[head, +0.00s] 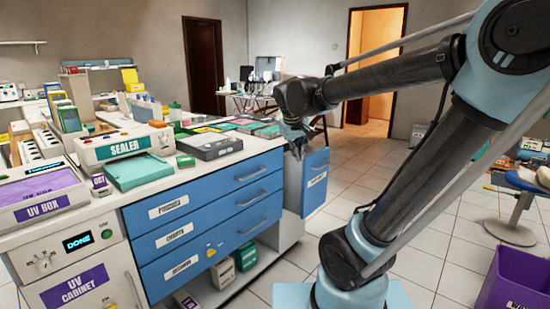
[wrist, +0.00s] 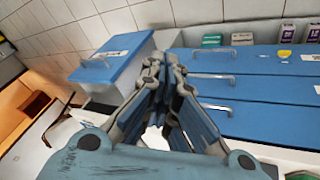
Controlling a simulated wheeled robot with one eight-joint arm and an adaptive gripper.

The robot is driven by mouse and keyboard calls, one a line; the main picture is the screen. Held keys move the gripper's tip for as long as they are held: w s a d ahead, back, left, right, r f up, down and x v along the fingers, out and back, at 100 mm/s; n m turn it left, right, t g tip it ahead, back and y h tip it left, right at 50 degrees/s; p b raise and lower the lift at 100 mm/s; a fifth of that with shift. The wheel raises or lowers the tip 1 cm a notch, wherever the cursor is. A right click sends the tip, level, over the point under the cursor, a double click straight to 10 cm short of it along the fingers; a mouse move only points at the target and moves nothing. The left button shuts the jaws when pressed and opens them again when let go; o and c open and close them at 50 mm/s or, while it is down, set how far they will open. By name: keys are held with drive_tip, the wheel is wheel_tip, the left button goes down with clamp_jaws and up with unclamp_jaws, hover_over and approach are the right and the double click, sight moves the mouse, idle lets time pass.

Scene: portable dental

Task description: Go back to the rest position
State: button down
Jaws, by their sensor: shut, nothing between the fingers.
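My gripper (head: 294,140) hangs at the end of my raised arm in the head view, near the right end of the blue-drawer cabinet. It points downward, and its fingertips are small and hard to make out there. In the wrist view my gripper (wrist: 166,62) is shut, its two fingers meeting at the tips with nothing between them. Behind the fingers are the blue drawers (wrist: 262,90) and a separate blue drawer front (wrist: 118,62) with a handle. I cannot tell the exact gap between the gripper and the cabinet.
The counter (head: 150,185) carries a sealer (head: 122,148), a UV box (head: 40,200), a grey case (head: 210,146) and several small boxes. A blue drawer unit (head: 315,180) stands at the cabinet's right end. A purple bin (head: 505,280) is at lower right.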

drive_tip(key=s+d+f+m+g, duration=0.1)
drive_tip(key=s+d+f+m, duration=0.1)
drive_tip(key=s+d+f, duration=0.3)
drive_tip(key=s+d+f+m+g+y, duration=0.1)
drive_tip(key=s+d+f+m, duration=0.1)
drive_tip(key=s+d+f, duration=0.4)
drive_tip(key=s+f, duration=0.5)
drive_tip(key=s, duration=0.4)
drive_tip(key=shift+s+d+f+g+y, duration=0.15)
drive_tip(key=shift+s+g+y, duration=0.15)
drive_tip(key=shift+g, duration=0.1)
